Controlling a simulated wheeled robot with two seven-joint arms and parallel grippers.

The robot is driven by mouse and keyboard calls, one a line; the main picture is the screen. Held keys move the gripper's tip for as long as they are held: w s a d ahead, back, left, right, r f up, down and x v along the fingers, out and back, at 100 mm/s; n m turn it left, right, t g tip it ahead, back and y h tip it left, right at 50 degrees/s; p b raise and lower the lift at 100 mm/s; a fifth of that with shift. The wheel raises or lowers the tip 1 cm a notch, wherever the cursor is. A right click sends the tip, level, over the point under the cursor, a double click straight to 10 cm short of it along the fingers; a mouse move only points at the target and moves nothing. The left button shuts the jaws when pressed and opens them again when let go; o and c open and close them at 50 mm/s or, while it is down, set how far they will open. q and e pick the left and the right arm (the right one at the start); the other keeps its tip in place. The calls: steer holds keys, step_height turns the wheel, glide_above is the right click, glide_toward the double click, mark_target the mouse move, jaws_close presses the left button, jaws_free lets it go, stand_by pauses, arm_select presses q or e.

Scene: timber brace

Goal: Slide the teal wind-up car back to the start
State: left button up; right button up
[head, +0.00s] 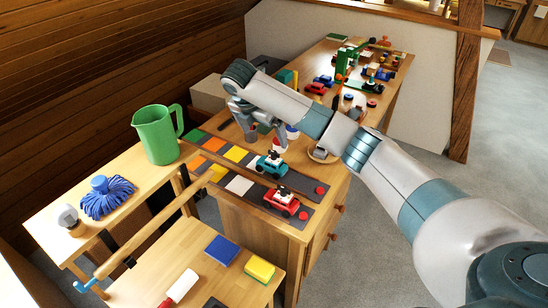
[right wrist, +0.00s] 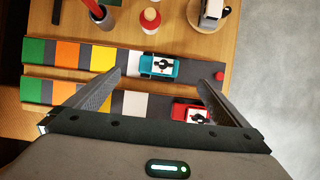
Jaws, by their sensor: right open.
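The teal wind-up car (head: 271,165) stands on the farther of two dark track strips, right of that strip's coloured squares. It also shows in the right wrist view (right wrist: 158,66), just past the white square, with a dark wind-up piece on its white top. The farther strip (right wrist: 195,72) has green, orange, yellow and white squares at the left and a red dot (right wrist: 220,76) near the right end. My right gripper (head: 266,141) is open and empty above the strips. In the wrist view its fingertips lie either side of the teal car, apparently above it. My left gripper is out of view.
A red car (head: 281,202) stands on the nearer strip, close to the right finger in the wrist view. A red-and-white bottle (right wrist: 150,20) and a round wooden item (right wrist: 208,14) stand behind. A green jug (head: 157,135) stands left. Toys crowd the back.

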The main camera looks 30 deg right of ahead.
mark_target(274, 158)
steer(key=p+x, duration=0.2)
steer(key=x, duration=1.2)
steer(key=shift+w+d+f, duration=0.1)
steer(key=shift+d+f, duration=0.1)
steer(key=shift+f, duration=0.15)
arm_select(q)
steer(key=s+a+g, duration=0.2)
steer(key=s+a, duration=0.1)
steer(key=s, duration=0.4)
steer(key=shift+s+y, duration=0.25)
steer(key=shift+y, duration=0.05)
arm_select(e)
steer(key=shift+w+d+f, duration=0.1)
steer(key=shift+d+f, duration=0.1)
steer(key=shift+f, duration=0.35)
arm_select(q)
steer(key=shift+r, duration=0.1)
